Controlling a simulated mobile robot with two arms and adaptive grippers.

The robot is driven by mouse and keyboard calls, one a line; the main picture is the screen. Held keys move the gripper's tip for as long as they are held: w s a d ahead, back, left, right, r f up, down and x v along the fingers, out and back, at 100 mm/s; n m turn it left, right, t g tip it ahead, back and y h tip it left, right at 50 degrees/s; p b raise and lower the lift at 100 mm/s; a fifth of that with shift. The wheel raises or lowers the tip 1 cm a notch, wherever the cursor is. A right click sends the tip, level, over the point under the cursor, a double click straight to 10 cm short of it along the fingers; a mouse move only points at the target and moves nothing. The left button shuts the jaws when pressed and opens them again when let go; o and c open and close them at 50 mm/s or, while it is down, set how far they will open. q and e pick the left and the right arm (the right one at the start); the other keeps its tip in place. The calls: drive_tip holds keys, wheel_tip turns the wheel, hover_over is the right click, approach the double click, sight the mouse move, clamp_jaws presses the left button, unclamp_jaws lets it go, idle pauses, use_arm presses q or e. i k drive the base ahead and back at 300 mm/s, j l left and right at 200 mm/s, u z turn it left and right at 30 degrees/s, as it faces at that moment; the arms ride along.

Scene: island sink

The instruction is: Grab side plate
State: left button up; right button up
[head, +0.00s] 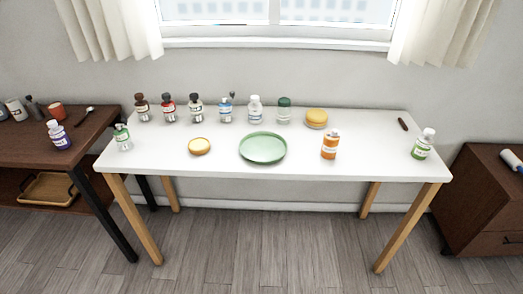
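A round pale green plate (263,148) lies flat near the front middle of the white table (220,168). It looks empty, and its whole rim shows. It is the largest dish on the table; a small yellow round dish or lid (199,146) lies to its left. Neither of my grippers is in the head view.
An orange bottle (330,146) stands right of the plate. Several bottles, a green-capped jar (284,110) and a yellow round thing (316,118) line the back. The front edge before the plate is clear.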

sight(260, 148)
drive_tip(key=i+l+u, duration=0.25)
drive_tip(key=i+l, duration=0.15)
drive_tip(key=l, duration=0.25)
drive_tip(key=i+l+u, duration=0.1)
drive_tip(key=l, duration=0.25)
drive_tip(key=i, duration=0.05)
